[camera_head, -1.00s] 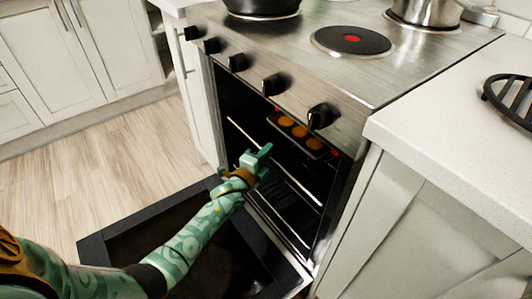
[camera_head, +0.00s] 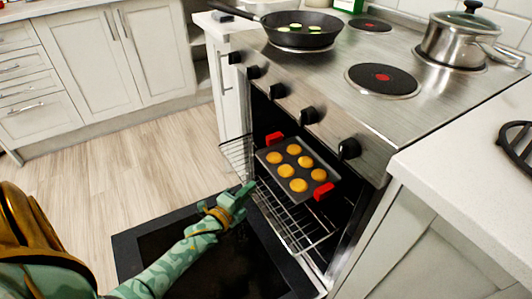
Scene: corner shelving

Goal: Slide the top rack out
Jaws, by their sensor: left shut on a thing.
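The oven's top rack (camera_head: 237,153) is a wire shelf that sticks out of the open oven over the lowered door. A dark tray with red end handles (camera_head: 271,158) lies on the rack and holds several round golden baked pieces. My left gripper (camera_head: 246,190) is shut on the rack's front edge, near its middle. The fingers and the arm hide part of that edge. My right gripper is not in view.
The oven door (camera_head: 150,243) hangs open and low in front of the oven. A frying pan (camera_head: 300,32) and a lidded pot (camera_head: 458,42) stand on the stove above. A counter (camera_head: 455,178) borders the oven on the right. The wooden floor (camera_head: 130,165) at left is clear.

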